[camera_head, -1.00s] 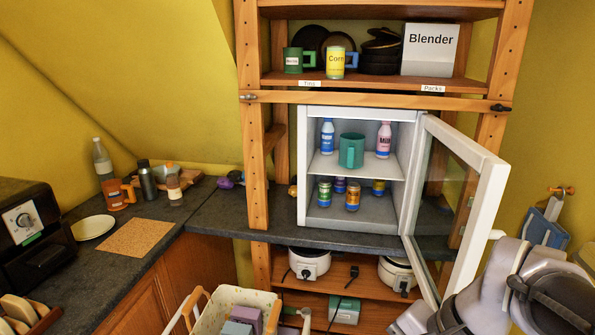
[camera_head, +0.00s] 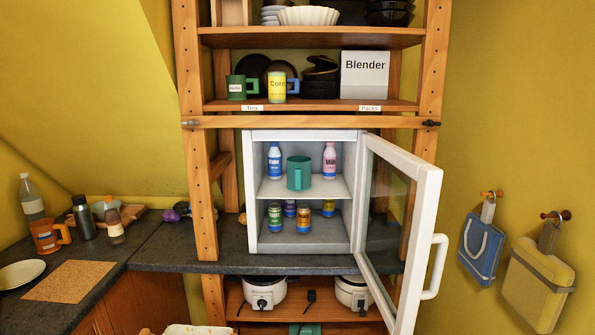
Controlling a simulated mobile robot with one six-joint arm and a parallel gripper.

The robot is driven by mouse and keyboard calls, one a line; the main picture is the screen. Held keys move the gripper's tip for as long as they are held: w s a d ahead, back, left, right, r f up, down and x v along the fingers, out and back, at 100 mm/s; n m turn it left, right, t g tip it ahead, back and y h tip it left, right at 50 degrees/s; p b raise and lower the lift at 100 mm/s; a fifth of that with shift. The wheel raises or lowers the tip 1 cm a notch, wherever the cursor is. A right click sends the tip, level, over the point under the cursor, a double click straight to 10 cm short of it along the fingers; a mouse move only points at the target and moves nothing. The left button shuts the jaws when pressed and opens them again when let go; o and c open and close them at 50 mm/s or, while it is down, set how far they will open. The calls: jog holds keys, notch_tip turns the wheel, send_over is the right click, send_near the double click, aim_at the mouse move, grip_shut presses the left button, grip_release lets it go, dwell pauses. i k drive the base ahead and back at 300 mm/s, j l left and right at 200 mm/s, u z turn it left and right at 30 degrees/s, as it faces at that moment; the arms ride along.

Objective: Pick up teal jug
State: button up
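The teal jug (camera_head: 299,174) stands upright on the upper shelf of a small white fridge (camera_head: 249,205). Its handle faces the front. A blue bottle (camera_head: 274,161) stands to its left and a pink bottle (camera_head: 329,160) to its right, both apart from it. The fridge's glass door (camera_head: 429,200) is swung open to the right. My gripper is not in view.
Several small jars, one orange (camera_head: 303,220), stand on the fridge's lower shelf. The fridge sits on a dark counter (camera_head: 225,258) inside a wooden rack (camera_head: 203,230). The open door and its handle (camera_head: 437,266) stick out at the right. Bags (camera_head: 540,284) hang on the right wall.

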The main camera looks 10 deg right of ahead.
aim_at(299, 169)
jog(key=u, duration=2.55)
jog(key=z, duration=2.25)
jog(key=i+l+u, duration=0.35)
jog(key=l+u, duration=0.15)
jog(key=i+l+u, duration=0.2)
jog(key=l, duration=0.25)
jog(key=i+l+u, duration=0.1)
jog(key=l+u, duration=0.15)
jog(key=l, duration=0.15)
